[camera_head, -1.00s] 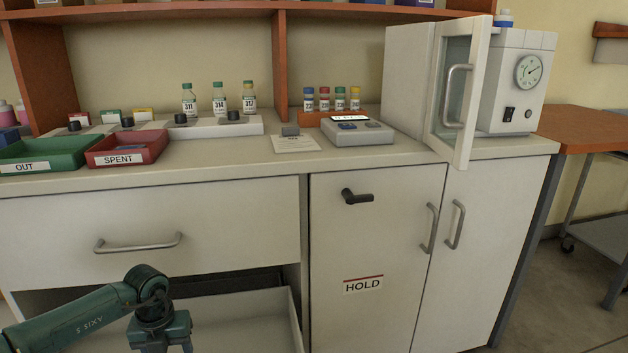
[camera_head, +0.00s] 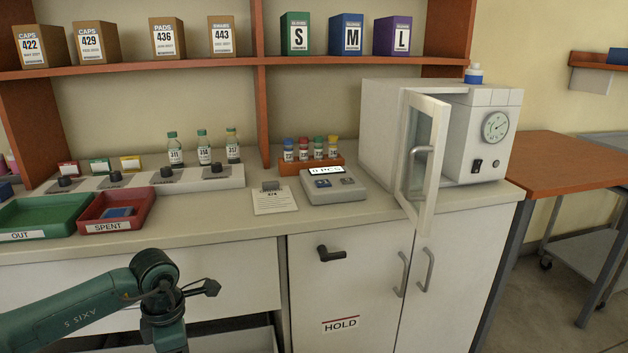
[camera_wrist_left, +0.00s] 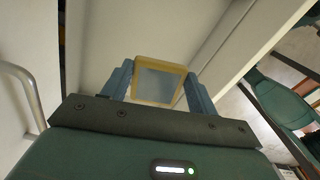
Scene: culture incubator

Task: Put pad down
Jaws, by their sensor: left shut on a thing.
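A square pad (camera_wrist_left: 157,82) with a yellow border and a grey-blue middle shows in the left wrist view. My left gripper (camera_wrist_left: 158,85) is shut on it, one blue-grey finger at each side. In the head view my left arm comes in at the lower left, in front of the counter. The fingers and the held pad are out of sight there, below the picture. A red tray (camera_head: 146,209) labelled SPENT stands on the counter with a flat blue piece (camera_head: 117,212) in it. My right gripper is not in view.
A green OUT tray (camera_head: 70,222) stands left of the red one. A note card (camera_head: 275,201), a counting device (camera_head: 345,190) and a vial rack (camera_head: 290,168) are on the counter. The incubator's glass door (camera_head: 422,165) stands open. An open drawer (camera_head: 235,343) is below.

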